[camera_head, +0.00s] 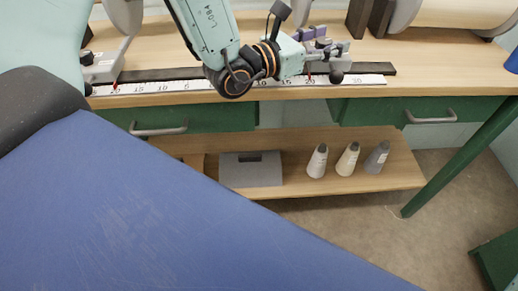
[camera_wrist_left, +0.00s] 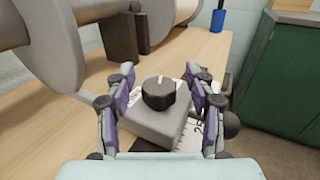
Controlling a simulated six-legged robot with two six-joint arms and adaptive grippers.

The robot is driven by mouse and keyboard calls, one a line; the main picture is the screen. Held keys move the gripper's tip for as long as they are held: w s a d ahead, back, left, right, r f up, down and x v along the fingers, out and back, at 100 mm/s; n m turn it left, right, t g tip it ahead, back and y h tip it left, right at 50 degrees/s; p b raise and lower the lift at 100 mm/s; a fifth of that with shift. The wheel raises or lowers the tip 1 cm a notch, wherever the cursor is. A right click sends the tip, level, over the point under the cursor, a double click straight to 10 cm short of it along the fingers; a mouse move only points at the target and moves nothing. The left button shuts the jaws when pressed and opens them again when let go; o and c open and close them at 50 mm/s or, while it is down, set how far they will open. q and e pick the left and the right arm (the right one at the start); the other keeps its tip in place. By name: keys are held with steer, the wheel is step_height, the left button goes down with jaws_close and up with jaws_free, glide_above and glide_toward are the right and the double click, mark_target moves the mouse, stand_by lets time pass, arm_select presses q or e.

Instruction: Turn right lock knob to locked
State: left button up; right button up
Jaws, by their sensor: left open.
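The right lock knob (camera_wrist_left: 158,95) is a round black knob with a white mark on top, pointing toward the top of the left wrist view. It sits on a grey block (camera_wrist_left: 150,124). My left gripper (camera_wrist_left: 161,78) is open, its purple-padded fingers on either side of the knob, with visible gaps to both sides. In the head view my left gripper (camera_head: 322,47) is over the right part of the ruler (camera_head: 362,80), where it largely hides the block and knob. My right gripper is not in view.
A second grey block (camera_head: 104,66) stands on the rail at the left. A large grey roller (camera_wrist_left: 85,12) and dark uprights stand behind the knob. A blue cup (camera_wrist_left: 217,20) stands farther back.

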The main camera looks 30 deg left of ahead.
arm_select(q)
steer(key=shift+n+t+y, duration=0.4)
steer(key=shift+n+y, duration=0.2)
steer(key=shift+y, duration=0.4)
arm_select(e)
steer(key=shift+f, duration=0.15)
